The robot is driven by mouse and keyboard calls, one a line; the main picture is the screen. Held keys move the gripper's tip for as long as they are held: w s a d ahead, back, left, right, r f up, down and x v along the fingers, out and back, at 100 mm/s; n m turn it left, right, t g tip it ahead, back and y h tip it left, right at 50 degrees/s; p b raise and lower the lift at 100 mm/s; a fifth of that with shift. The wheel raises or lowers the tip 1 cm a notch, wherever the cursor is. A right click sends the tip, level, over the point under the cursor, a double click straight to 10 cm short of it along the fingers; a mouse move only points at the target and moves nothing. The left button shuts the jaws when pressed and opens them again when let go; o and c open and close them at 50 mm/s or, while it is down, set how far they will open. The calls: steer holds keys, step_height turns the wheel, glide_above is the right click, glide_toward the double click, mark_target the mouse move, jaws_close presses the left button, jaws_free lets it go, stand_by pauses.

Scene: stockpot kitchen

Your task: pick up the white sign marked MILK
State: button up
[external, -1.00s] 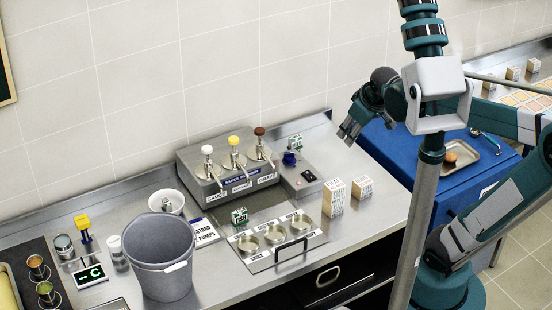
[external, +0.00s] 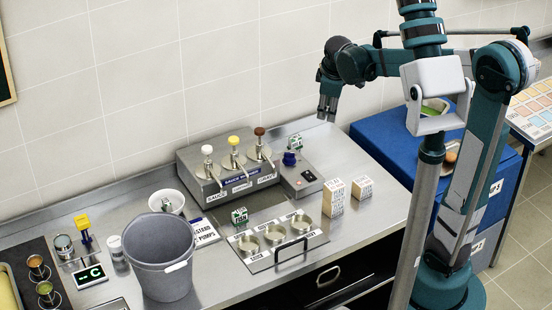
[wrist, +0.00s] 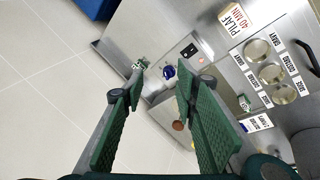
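I cannot read MILK on anything in either view. A white sign (external: 203,232) on the counter reads something like "MUSTARD PUMPS". White blocks with printed faces (external: 333,198) (external: 362,188) stand right of the pan unit; in the wrist view one face (wrist: 235,20) reads "PILAF 40 MIN". My gripper (external: 328,108) hangs fingers-down in the air above the back of the counter, right of the sauce pump unit. In the wrist view my gripper (wrist: 160,85) has its two green fingers wide apart with nothing held between them.
The sauce pump unit (external: 228,172) stands at the wall. A blue knob (external: 289,158) and a green-and-white cube (external: 295,142) are at its right; a similar cube (external: 239,215) is by the pan unit (external: 260,258). A grey bucket (external: 162,270) stands front left. A blue cabinet (external: 385,150) is right.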

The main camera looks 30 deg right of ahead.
steer(key=w+d+f+n+g+h, duration=0.1)
steer(key=w+f+n, duration=0.25)
steer(key=w, duration=0.45)
steer(key=w+f+n+g, duration=0.1)
steer(key=w+f+n, duration=0.1)
steer(key=w+f, duration=0.45)
steer(key=n+g+h, duration=0.2)
steer(key=n, duration=0.2)
glide_toward(295, 137)
steer(key=x, duration=0.3)
steer(key=shift+s+r, duration=0.1)
steer(key=shift+r, duration=0.2)
steer(key=shift+d+f, duration=0.1)
steer(key=shift+x, duration=1.2)
steer(key=shift+f, duration=0.1)
steer(key=shift+a+x, duration=0.2)
steer(key=shift+x, duration=2.25)
steer(key=shift+f, duration=0.1)
